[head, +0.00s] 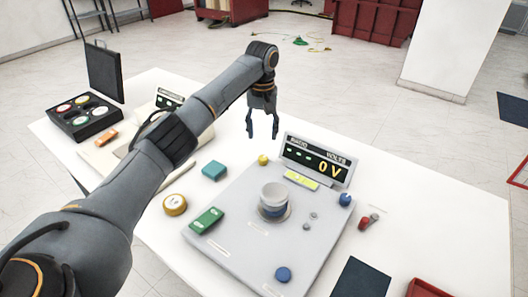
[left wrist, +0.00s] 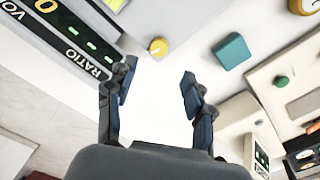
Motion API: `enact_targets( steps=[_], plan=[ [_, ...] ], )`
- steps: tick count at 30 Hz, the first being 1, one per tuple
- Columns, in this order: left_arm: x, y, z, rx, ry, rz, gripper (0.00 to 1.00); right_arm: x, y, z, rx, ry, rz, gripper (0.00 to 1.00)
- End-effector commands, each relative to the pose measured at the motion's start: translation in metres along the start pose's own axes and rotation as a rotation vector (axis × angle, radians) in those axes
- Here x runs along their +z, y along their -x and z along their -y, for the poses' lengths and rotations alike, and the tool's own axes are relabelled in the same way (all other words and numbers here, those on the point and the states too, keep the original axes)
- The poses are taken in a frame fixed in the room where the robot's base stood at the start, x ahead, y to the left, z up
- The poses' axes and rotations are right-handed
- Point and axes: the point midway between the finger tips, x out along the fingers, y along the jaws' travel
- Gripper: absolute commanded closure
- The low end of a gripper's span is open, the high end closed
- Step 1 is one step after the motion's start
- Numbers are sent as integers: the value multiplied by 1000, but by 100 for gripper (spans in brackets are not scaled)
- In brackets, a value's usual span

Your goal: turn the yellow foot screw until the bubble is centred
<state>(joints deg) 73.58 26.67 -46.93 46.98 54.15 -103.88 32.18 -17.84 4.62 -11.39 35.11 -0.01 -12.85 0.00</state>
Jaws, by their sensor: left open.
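The yellow foot screw (head: 263,160) sits at the back left corner of the grey base plate (head: 238,252). It also shows in the left wrist view (left wrist: 158,48), just beyond and between my fingertips. My left gripper (head: 262,134) is open and empty, pointing down above and behind the screw; its fingers show apart in the left wrist view (left wrist: 158,88). The yellow-green bubble level (head: 301,180) lies at the foot of the display (head: 317,160), which reads 0 V. The bubble is too small to place. Two blue knobs (head: 345,199) (head: 283,274) sit at other plate corners.
White table behind the screw is clear.

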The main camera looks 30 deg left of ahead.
Motion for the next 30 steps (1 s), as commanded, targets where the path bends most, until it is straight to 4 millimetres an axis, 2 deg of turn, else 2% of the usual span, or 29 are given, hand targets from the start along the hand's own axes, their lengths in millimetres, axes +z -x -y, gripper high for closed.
enact_targets(
  steps=[6,13,18,27,30],
  plan=[
    [2,-48,1,-2,1,5,48,-9,13,-1,1,1,-14,100],
    [1,-84,0,0,1,3,48,-23,18,-3,3,2,-36,100],
    [0,-97,0,1,0,1,48,-22,20,-3,3,2,-33,100],
    [0,-99,0,1,0,0,48,-15,19,-2,2,2,-22,100],
    [0,-99,0,1,0,0,68,-14,19,-2,1,2,-21,100]
  ],
)
